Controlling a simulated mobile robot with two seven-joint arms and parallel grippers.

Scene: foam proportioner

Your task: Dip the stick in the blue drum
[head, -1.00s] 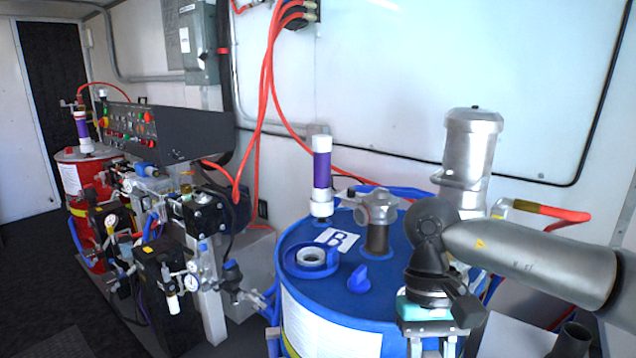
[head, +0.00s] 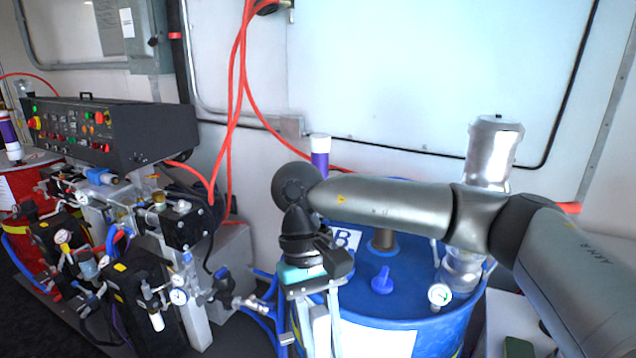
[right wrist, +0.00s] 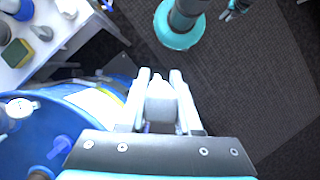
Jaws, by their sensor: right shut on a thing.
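The blue drum (head: 412,283) stands at the lower middle of the head view, with a blue knob and a metal pipe fitting on its lid. It also shows in the right wrist view (right wrist: 45,112). My right gripper (head: 318,335) points down in front of the drum's left side; my arm hides part of the lid, including its opening. In the right wrist view my right gripper (right wrist: 160,88) is shut on a pale grey thing (right wrist: 160,108), seen nearly end-on. I cannot tell whether it is the stick. A small gripper, apparently my left (right wrist: 233,10), shows at the top edge.
Pump machinery with gauges (head: 165,235) and a control panel (head: 100,130) are at left. Orange hoses (head: 236,110) hang at the wall. A white table (right wrist: 55,35) with small items is beside the drum. Dark floor is open.

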